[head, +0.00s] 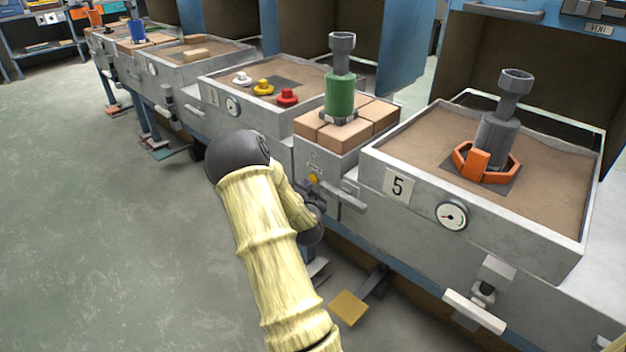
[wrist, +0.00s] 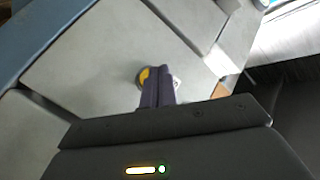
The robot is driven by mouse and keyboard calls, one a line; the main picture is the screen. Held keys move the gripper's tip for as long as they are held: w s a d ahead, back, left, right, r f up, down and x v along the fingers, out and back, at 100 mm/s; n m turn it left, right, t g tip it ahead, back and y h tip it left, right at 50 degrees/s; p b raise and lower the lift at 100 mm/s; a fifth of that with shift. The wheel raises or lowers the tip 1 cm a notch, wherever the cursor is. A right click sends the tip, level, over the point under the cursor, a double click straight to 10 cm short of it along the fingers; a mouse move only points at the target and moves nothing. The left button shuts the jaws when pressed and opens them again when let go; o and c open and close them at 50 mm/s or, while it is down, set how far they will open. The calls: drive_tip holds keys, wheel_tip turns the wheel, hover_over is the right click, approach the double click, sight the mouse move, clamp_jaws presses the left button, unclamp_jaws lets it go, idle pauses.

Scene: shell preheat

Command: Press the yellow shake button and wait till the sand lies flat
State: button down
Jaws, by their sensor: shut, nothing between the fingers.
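The yellow button (head: 313,180) is on the grey front panel below the brick-topped stand, left of the box marked 5. It also shows in the wrist view (wrist: 143,76), partly covered by my fingers. My gripper (wrist: 158,74) is shut and empty, its fingertips right over or beside the button; I cannot tell whether they touch it. In the head view my arm hides most of the gripper. The brown sand (head: 410,142) in box 5 looks mostly level around an orange ring (head: 466,160) with a grey cylinder (head: 497,133). Sand (head: 310,78) also fills the box to the left.
A green cylinder (head: 339,98) stands on bricks (head: 372,114) above the panel. White, yellow and red knobs (head: 287,96) sit in the left box. A lever handle (head: 343,196), a gauge (head: 451,215) and a yellow pedal (head: 348,307) project nearby. Open floor (head: 100,230) lies left.

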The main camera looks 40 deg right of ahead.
drive_tip(key=shift+d, duration=0.15)
drive_tip(key=shift+d, duration=0.25)
drive_tip(key=shift+d, duration=0.35)
idle(0.6)
drive_tip(key=shift+d+r, duration=0.35)
drive_tip(key=shift+d, duration=0.15)
idle(0.6)
drive_tip(key=shift+a, duration=0.1)
drive_tip(key=shift+s+a+f, duration=0.1)
drive_tip(key=shift+a, duration=0.75)
